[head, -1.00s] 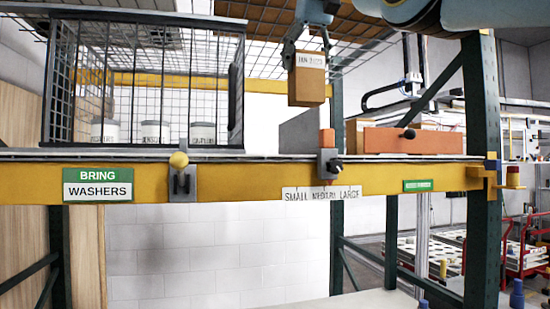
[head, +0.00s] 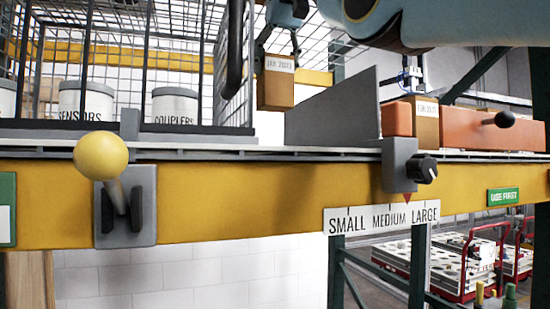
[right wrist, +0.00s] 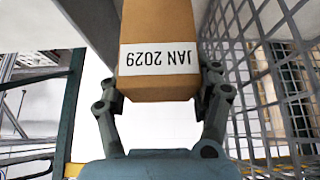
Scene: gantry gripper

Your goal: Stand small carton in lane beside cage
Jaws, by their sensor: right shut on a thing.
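A small brown carton (head: 276,84) with a white date label hangs in my right gripper (head: 284,48). In the right wrist view the same carton (right wrist: 160,40) reads "JAN 2029", and both fingers (right wrist: 160,95) press on its sides. In the head view it is upright above the shelf, between the wire cage (head: 140,60) and a grey upright plate (head: 335,108). The cage is close on its left. The lane floor under it is mostly hidden by the shelf edge. My left gripper is not in view.
White canisters (head: 180,106) stand inside the cage. Right of the plate are another carton (head: 425,122) and an orange block (head: 490,127) with a black knob. A yellow-ball lever (head: 101,156) and a dial (head: 425,168) over a SMALL/MEDIUM/LARGE scale (head: 382,217) are on the yellow beam (head: 240,190).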

